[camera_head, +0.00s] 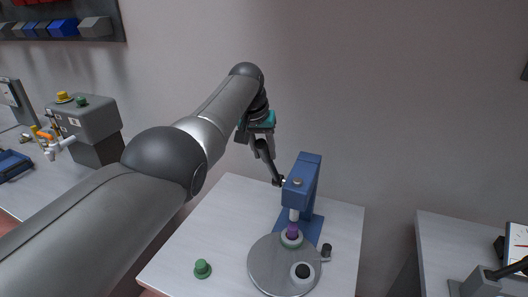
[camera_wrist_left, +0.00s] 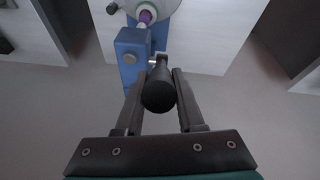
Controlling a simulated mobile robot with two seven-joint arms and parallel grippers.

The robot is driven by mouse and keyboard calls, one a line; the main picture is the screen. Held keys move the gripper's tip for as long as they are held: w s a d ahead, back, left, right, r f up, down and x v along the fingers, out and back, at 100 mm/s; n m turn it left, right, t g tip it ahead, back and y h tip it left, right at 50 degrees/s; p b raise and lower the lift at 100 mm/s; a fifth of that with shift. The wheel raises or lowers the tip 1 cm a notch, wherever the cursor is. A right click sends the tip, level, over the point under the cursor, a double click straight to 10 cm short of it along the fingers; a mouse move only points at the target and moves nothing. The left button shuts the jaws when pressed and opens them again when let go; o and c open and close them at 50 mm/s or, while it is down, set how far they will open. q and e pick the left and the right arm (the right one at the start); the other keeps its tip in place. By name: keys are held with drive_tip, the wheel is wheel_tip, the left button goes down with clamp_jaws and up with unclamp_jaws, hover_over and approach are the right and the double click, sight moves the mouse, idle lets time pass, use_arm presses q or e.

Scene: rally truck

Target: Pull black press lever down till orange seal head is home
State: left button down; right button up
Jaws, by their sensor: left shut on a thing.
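A blue lever press (camera_head: 304,185) stands on a white table. Its black lever (camera_head: 268,163) rises up and left from the pivot on the press head. My left gripper (camera_head: 261,146) is shut on the lever's upper end. In the left wrist view, the lever's round black knob (camera_wrist_left: 158,94) sits between the two fingers. The press head (camera_wrist_left: 132,58) shows just beyond it. Under the ram is a purple head (camera_head: 292,231), not orange, at a pale ring on a round grey plate (camera_head: 263,259). Whether it is fully seated, I cannot tell. My right gripper is not in view.
A second pale ring with a dark centre (camera_head: 302,271) sits on the plate's front right. A green knob (camera_head: 202,268) is at the table's front left. A grey machine (camera_head: 85,120) stands on the left bench. Another table (camera_head: 450,240) is at right, beyond a gap.

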sight(264, 140)
use_arm(q)
drive_tip(key=shift+w+d+r, duration=0.1)
drive_tip(key=shift+w+r, duration=0.2)
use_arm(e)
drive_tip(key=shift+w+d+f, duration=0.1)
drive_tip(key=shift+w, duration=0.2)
use_arm(q)
drive_tip(key=shift+w, duration=0.1)
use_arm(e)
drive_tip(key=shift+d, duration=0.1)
use_arm(q)
drive_tip(key=c, duration=0.5)
unclamp_jaws()
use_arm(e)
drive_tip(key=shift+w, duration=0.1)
use_arm(q)
drive_tip(key=shift+p+v, duration=1.25)
drive_tip(key=b+v, duration=0.2)
drive_tip(key=v, duration=1)
drive_tip(key=shift+r, duration=0.4)
drive_tip(key=shift+f, duration=0.1)
